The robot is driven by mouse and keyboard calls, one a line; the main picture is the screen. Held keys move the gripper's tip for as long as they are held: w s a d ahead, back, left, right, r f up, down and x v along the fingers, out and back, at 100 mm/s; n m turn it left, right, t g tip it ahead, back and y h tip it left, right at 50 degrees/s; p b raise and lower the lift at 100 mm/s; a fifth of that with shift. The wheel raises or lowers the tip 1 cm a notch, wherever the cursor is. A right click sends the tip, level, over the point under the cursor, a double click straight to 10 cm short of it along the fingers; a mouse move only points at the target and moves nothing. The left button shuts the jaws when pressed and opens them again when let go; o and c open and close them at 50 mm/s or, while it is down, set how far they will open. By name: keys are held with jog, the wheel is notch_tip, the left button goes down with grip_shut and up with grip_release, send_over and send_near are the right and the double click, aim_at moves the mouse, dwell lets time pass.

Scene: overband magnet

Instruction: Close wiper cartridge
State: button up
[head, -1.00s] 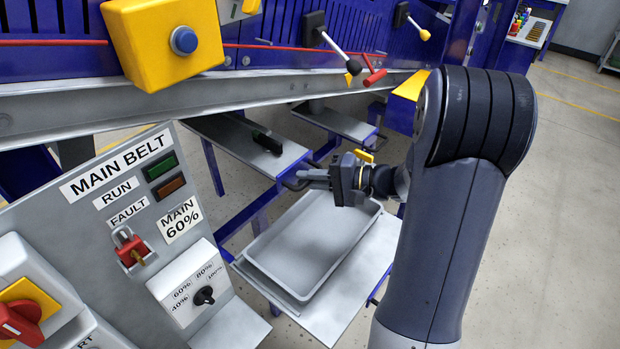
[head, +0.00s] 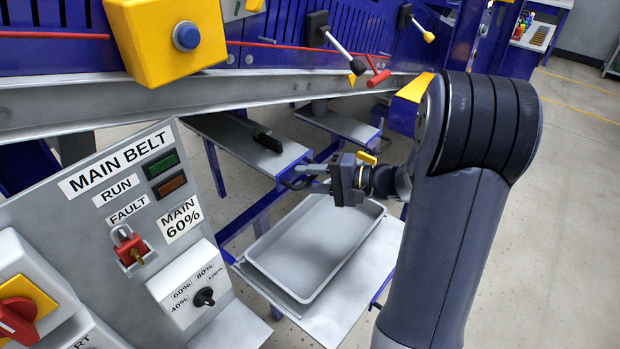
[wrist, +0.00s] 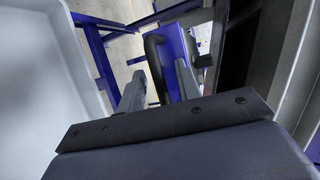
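A black loop handle (wrist: 154,58) stands on a blue part (wrist: 181,52) in the wrist view; I take this to be the wiper cartridge, though no label shows. In the head view the handle (head: 291,182) shows just left of my fingertips. My gripper (head: 311,178) is over the far end of the grey tray. Its two grey fingers stand apart in the wrist view (wrist: 160,88), with part of the handle in line with the gap. I cannot tell whether they touch it. Most of the cartridge's body is hidden.
A grey tray (head: 268,270) lies on a low stand below my gripper. The metal conveyor rail (head: 200,98) runs above it at the back. The main belt panel (head: 110,215) stands at the left. Open floor (head: 570,200) lies at the right.

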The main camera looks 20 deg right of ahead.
jog(key=b+v, duration=0.2)
jog(key=v, duration=0.8)
jog(key=shift+s+d, duration=0.2)
jog(key=shift+d, duration=0.15)
jog(key=shift+r, duration=0.15)
jog(key=p+x, duration=0.2)
jog(key=x, duration=0.9)
jog(key=shift+a, duration=0.1)
jog(key=shift+s+d+r+p, duration=0.1)
jog(key=shift+s+d+p, duration=0.1)
jog(key=shift+p, duration=0.3)
jog(key=shift+s+d, duration=0.35)
jog(key=shift+d, duration=0.15)
jog(key=shift+a, duration=0.1)
